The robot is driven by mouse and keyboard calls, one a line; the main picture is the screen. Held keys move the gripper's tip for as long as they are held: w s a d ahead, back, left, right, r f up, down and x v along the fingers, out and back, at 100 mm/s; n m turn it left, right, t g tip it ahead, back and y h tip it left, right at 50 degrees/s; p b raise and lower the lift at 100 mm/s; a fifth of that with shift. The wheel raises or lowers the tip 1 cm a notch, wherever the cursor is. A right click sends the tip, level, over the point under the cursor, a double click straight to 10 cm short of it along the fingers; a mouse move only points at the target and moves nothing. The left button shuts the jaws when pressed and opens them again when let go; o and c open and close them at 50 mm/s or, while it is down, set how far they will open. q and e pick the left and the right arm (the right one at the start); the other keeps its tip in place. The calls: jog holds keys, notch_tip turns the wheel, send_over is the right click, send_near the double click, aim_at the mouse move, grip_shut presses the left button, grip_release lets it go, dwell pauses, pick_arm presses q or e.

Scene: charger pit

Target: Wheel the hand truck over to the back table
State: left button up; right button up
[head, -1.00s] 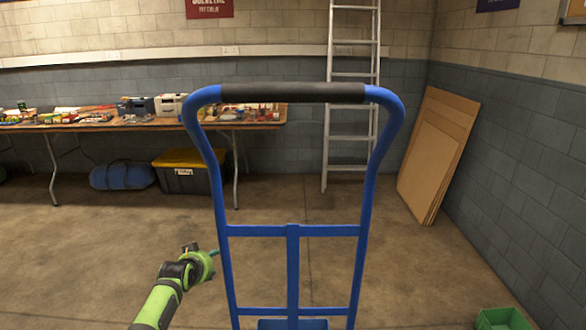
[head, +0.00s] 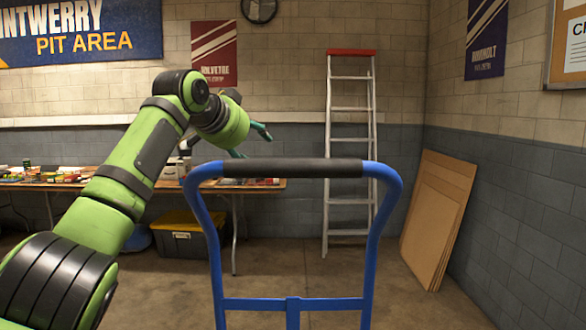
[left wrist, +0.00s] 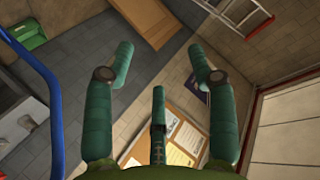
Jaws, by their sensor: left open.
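The blue hand truck stands upright in front of me in the head view, its black handle grip (head: 292,168) crossing the middle. Its blue frame tube (left wrist: 45,85) runs down the left of the left wrist view. My left gripper (head: 256,143) is raised beside the grip's left end, with teal fingers apart and empty. The back table (head: 262,187) stands along the rear wall, partly hidden by my left arm. My right gripper is not in view.
A black bin with a yellow lid (head: 180,240) sits under the table. A ladder (head: 349,150) leans on the back wall and cardboard sheets (head: 437,215) lean at the right. A green bin (left wrist: 25,28) shows in the left wrist view. Floor between truck and ladder is clear.

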pick_arm(q)
jog(key=s+d+r+m+g+y, duration=0.1)
jog(key=s+d+r+m, duration=0.1)
jog(key=s+d+r, duration=0.3)
jog(key=s+d+r+m+g, duration=0.1)
jog(key=s+d+r+m, duration=0.15)
jog(key=s, duration=0.55)
jog(key=m+g+y, duration=0.2)
jog(key=m+y, duration=0.1)
jog(key=y, duration=0.1)
send_near(293, 165)
jog(key=x, duration=0.9)
jog(key=shift+w, duration=0.2)
jog(key=shift+w+f, duration=0.2)
jog(key=shift+f, duration=0.3)
jog(key=shift+w+a+f, duration=0.1)
jog(key=shift+w+f, duration=0.3)
jog(key=shift+w, duration=0.35)
jog(key=shift+s+r, duration=0.1)
jog(key=c, duration=0.3)
jog(key=shift+r, duration=0.1)
grip_shut()
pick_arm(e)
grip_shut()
